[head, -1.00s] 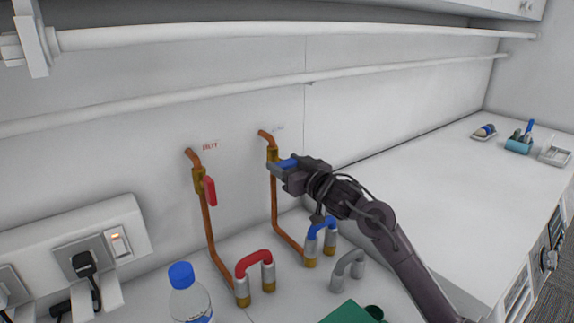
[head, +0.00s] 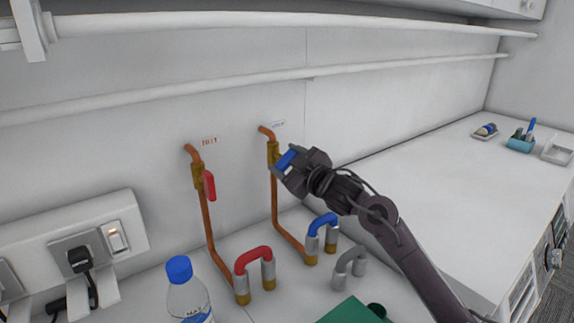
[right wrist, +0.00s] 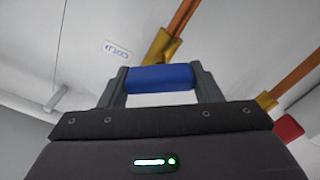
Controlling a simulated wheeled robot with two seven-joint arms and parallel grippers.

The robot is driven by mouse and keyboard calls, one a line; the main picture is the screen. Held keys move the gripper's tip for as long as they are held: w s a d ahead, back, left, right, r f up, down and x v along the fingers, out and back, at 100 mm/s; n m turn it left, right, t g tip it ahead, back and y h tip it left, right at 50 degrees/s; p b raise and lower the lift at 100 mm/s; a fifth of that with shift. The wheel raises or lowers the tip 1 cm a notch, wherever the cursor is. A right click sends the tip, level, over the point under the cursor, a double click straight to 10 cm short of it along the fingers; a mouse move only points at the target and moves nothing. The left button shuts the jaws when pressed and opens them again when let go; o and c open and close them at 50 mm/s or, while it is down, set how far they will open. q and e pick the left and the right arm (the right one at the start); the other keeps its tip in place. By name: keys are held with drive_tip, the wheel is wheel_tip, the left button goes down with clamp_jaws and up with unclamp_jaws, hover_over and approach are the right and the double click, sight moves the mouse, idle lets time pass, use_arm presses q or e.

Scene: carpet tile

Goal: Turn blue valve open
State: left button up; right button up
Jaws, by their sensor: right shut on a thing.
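The blue valve handle (head: 287,158) is on the brass valve body (head: 273,154) of the right copper pipe, under a small label on the wall. My right gripper (head: 289,160) is shut on this handle. In the right wrist view the blue handle (right wrist: 161,78) lies across between the two fingers, with the brass body (right wrist: 163,47) just behind it. In the head view the handle tilts, its upper right end higher than its lower left end. My left gripper is not in view.
A red valve handle (head: 209,185) hangs on the left copper pipe. Red (head: 254,259) and blue (head: 323,224) U-shaped pipes, a grey bent pipe (head: 350,265), a water bottle (head: 187,293) and a green object (head: 352,312) stand below. The right counter (head: 440,190) is mostly clear.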

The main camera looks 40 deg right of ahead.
drive_tip(key=n+b, duration=0.1)
drive_tip(key=n, duration=0.1)
drive_tip(key=n+b, duration=0.2)
drive_tip(key=n, duration=0.1)
drive_tip(key=shift+f+n, duration=0.3)
drive_tip(key=n+b, duration=0.3)
drive_tip(key=shift+a+n+b, duration=0.1)
drive_tip(key=shift+n+b, duration=0.7)
drive_tip(key=shift+n, duration=0.4)
drive_tip(key=o, duration=1)
drive_tip(key=shift+r, duration=0.1)
